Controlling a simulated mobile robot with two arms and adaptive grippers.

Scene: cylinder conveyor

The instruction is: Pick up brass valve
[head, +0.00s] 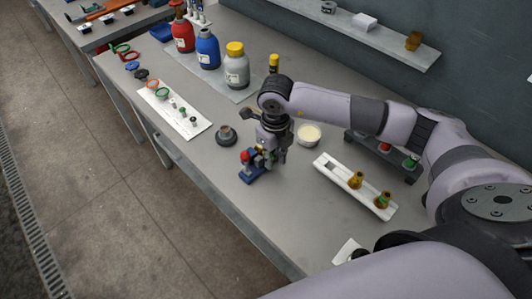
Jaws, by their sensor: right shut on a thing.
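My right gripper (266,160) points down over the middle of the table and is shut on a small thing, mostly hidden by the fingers. A brass-coloured patch (262,148) shows between them, which fits the brass valve. A blue fixture with a red part (248,175) is right at the fingertips; I cannot tell whether they touch. My left gripper is not in view.
A white tray (330,171) with two brass-coloured pieces and a dark rack (404,175) stand to the right. A cream-filled bowl (309,135) is behind the gripper, a dark round part (226,136) left of it. Bottles (236,68) stand at the back.

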